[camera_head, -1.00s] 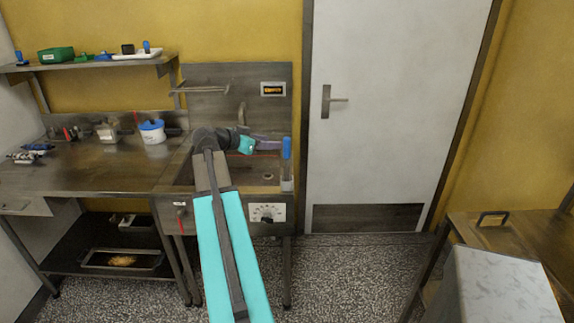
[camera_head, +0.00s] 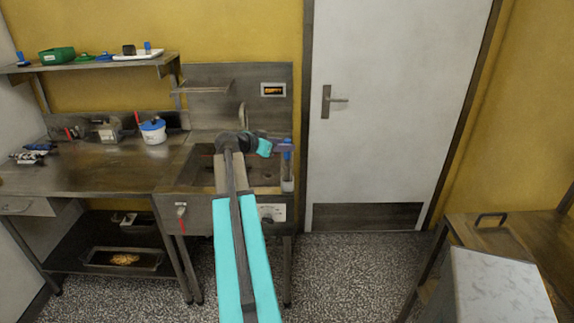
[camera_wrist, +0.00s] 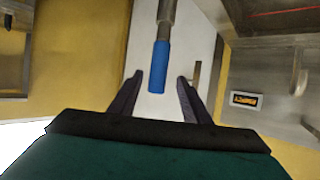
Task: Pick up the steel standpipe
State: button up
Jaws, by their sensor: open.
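The steel standpipe stands upright at the right edge of the sink, with a blue grip (camera_head: 288,156) on top and a pale lower end (camera_head: 288,184). In the wrist view its steel tube (camera_wrist: 166,14) comes down from the top edge and ends in the blue grip (camera_wrist: 159,66). My gripper (camera_wrist: 159,82) is open, with one finger on each side of the blue grip in that view. I see no contact on either side. In the head view my gripper (camera_head: 283,148) overlaps the upper part of the standpipe and hides some of it.
The sink (camera_head: 265,175) lies below my gripper, with a faucet (camera_head: 242,115) behind it. A white door (camera_head: 390,110) is to the right. A shelf (camera_head: 90,64) hangs above.

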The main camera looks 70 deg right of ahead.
jog(key=shift+s+d+f, duration=0.25)
jog(key=shift+s+d, duration=0.05)
jog(key=shift+d, duration=0.25)
jog(key=shift+p+x, duration=1.05)
jog(key=shift+x, duration=0.2)
jog(key=x, duration=0.1)
jog(key=p+x, duration=0.1)
jog(key=shift+s+d+f, duration=0.15)
jog(key=shift+s+f, duration=0.1)
jog(key=shift+f, duration=0.1)
grip_shut()
